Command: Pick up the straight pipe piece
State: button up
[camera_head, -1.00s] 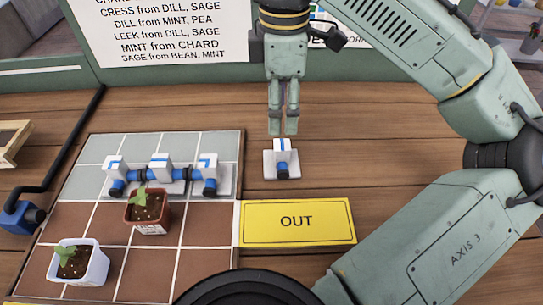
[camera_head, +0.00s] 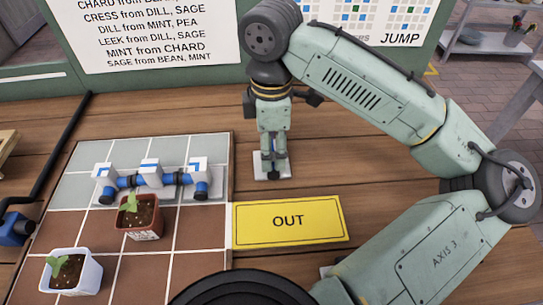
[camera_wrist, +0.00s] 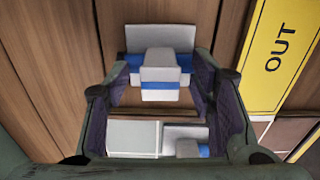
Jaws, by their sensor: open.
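A white-and-blue pipe piece stands on a small white plate (camera_head: 259,168) on the wooden table, behind the yellow OUT sign. My gripper (camera_head: 273,158) points straight down over this piece and hides most of it; a blue-and-dark end shows below the fingers. In the wrist view the piece (camera_wrist: 159,76) is a white block with a blue band, between the two spread fingers of my gripper (camera_wrist: 160,100). The fingers are open, and I cannot tell whether either touches it. Another white and blue shape (camera_wrist: 133,138) shows lower between the fingers; I cannot tell what it is.
A tiled board (camera_head: 203,229) at the left carries a joined row of white-and-blue pipe pieces (camera_head: 150,175), a brown plant pot (camera_head: 140,222) and a white plant pot (camera_head: 80,283). The yellow OUT sign (camera_head: 330,216) lies right of the board. Bare wood lies right of my gripper.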

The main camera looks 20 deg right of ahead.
jog(key=shift+c, duration=0.4)
grip_shut()
jog(key=shift+r, duration=0.15)
